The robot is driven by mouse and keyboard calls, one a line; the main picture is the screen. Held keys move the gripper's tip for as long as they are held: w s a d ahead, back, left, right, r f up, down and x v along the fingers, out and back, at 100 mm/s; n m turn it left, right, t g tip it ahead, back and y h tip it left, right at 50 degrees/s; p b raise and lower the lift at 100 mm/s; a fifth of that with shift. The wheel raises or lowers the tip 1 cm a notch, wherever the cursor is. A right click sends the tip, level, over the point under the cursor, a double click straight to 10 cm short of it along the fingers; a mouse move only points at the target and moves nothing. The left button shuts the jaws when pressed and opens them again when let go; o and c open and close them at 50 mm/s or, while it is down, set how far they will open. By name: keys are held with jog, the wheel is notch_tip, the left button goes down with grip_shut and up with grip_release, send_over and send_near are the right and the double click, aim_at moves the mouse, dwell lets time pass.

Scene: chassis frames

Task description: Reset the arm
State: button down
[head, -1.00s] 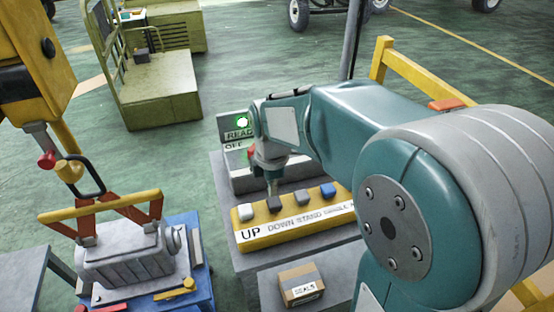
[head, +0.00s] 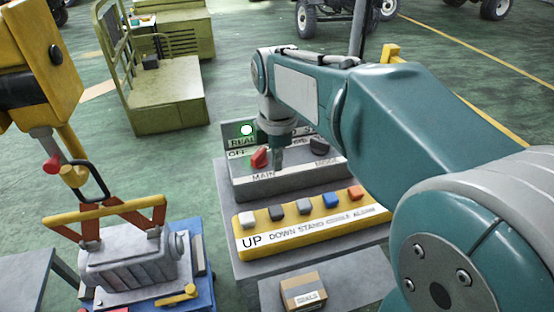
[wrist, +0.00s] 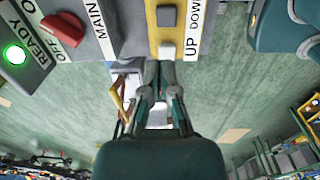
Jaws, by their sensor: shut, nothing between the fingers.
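My gripper (head: 277,166) points down in the head view, in front of the grey control box and just right of its red knob (head: 260,157). Its fingers are together and empty; they also show in the wrist view (wrist: 160,70). My teal arm reaches in from the right. The grey control box (head: 240,186) carries a lit green light (head: 246,130) and the labels READY, OFF and MAIN. Part of its lettering is hidden behind my arm. Whether the fingers touch the box I cannot tell.
A yellow button bar (head: 275,240) with several coloured buttons lies in front of the box. A small SEALS carton (head: 303,291) is below it. At left, a yellow hoist (head: 40,75) hangs over a grey housing (head: 130,262). A green cart (head: 165,95) stands behind.

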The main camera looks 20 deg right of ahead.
jog(key=shift+a, duration=0.45)
jog(key=shift+d, duration=0.1)
jog(key=s+d+f+m+t, duration=0.1)
jog(key=s+m+t, duration=0.4)
jog(key=s+m, duration=1)
jog(key=f+m, duration=0.1)
jog(key=m, duration=0.2)
jog(key=shift+s+d, duration=0.25)
jog(key=shift+d, duration=0.1)
dwell(1.5)
